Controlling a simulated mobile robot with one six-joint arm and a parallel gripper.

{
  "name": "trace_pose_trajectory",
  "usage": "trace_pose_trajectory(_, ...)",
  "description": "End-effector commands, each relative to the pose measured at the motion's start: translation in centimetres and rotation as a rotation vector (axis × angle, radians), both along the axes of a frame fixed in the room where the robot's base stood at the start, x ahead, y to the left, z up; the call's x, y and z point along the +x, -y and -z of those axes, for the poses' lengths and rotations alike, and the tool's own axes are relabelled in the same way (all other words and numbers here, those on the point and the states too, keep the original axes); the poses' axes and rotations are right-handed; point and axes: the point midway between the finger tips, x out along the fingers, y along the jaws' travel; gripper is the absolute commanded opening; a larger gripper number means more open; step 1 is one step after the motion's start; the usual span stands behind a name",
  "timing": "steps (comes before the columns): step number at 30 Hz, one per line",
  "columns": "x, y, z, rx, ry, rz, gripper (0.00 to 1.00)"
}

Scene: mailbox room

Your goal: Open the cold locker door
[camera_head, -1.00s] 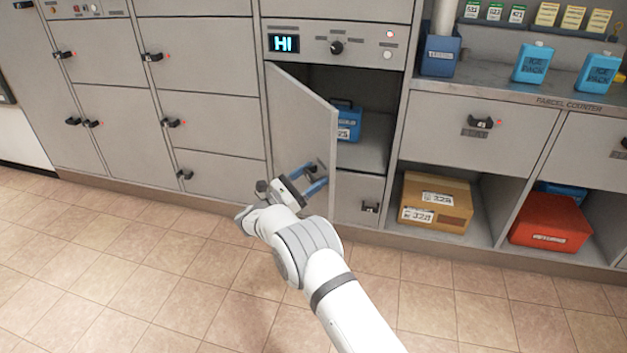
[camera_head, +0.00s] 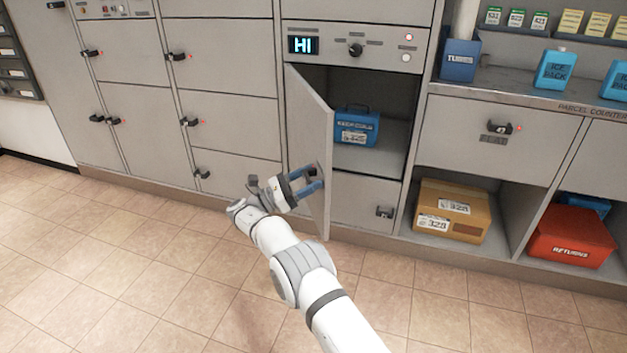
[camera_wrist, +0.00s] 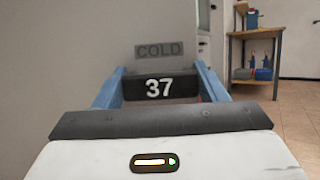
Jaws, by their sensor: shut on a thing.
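The cold locker door (camera_head: 309,135) stands swung well open, hinged on its left side. Its grey face fills the left of the wrist view, with a COLD label (camera_wrist: 172,50). My gripper (camera_head: 317,178) is at the door's outer face, low near its free edge. In the wrist view its two blue fingers stand on either side of the dark handle marked 37 (camera_wrist: 158,88), shut on it. Inside the open compartment a blue case (camera_head: 358,127) with a white label stands on the floor, in plain view.
To the right are a cardboard box (camera_head: 452,211) and a red box (camera_head: 570,238) in low cubbies, under the parcel counter (camera_head: 560,95). The tiled floor (camera_head: 130,260) on the left is clear.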

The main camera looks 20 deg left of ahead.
Motion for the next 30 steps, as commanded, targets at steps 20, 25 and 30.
trace_pose_trajectory(20,-0.3,-0.5,0.3,-0.001,0.001,-0.001,0.87)
trace_pose_trajectory(25,-1.6,-2.3,1.3,0.0,0.002,-0.003,0.87)
trace_pose_trajectory(30,-2.9,-4.0,2.2,0.0,0.002,-0.003,0.87)
